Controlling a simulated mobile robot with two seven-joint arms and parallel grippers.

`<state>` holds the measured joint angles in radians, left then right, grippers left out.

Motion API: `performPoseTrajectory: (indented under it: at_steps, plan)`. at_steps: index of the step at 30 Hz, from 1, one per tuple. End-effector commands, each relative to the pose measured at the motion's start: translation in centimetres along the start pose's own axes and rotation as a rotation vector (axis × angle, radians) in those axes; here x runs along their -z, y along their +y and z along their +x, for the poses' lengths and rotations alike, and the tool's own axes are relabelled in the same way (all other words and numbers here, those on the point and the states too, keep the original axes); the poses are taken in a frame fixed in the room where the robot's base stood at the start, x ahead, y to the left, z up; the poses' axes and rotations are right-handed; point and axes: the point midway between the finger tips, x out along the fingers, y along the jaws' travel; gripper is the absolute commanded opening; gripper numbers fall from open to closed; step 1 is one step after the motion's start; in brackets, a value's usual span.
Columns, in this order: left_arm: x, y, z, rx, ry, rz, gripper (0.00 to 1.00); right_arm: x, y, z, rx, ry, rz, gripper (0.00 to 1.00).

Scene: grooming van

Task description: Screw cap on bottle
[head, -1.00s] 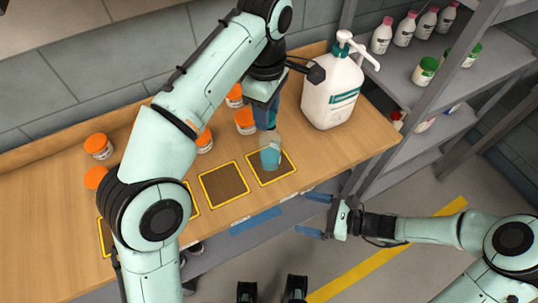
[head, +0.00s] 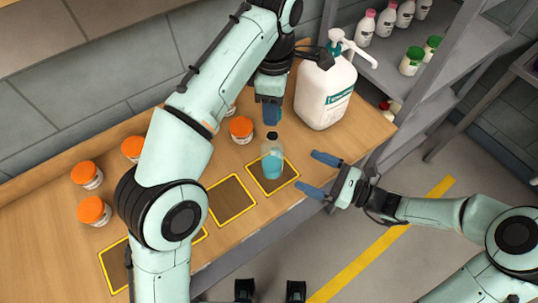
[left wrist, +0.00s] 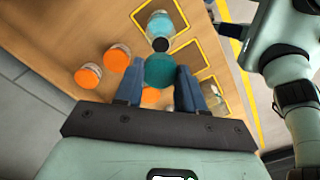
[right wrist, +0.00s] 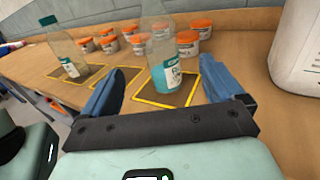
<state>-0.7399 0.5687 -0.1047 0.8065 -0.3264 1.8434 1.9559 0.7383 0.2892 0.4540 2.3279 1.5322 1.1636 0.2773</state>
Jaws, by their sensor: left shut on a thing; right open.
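A clear bottle with blue liquid (head: 272,166) stands upright on a yellow-edged dark mat (head: 260,186). Its dark top shows uncovered in the head view. My left gripper (head: 271,115) is above and behind the bottle, apart from it. In the left wrist view it is shut on a round teal cap (left wrist: 160,71), with the bottle (left wrist: 160,24) just beyond. My right gripper (head: 318,174) is open and empty to the right of the bottle. In the right wrist view the bottle (right wrist: 165,75) appears between its open fingers, still ahead of them.
A white pump jug (head: 325,95) stands right of my left gripper. Orange-lidded jars (head: 241,130) stand behind and left. Another bottle (right wrist: 62,48) stands on a mat farther left, hidden in the head view. A grey shelf (head: 440,65) is at right.

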Motion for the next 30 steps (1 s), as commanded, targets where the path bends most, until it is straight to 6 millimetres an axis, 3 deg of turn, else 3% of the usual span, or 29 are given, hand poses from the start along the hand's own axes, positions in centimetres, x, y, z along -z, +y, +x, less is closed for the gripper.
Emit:
performPoseTrajectory:
  at_steps: [11,24,30]
  plan:
    - [0.0,0.0,0.0,0.0,0.0,0.001,0.11,0.0,0.0,1.0,-0.002,-0.002,-0.001,0.94]
    - [0.0,0.0,0.0,0.0,0.0,0.001,0.11,0.0,0.1,8.9,-0.004,-0.002,0.001,0.94]
    - [0.0,0.0,0.0,0.0,0.0,0.001,0.11,0.0,0.0,11.2,-0.002,-0.001,0.001,0.94]
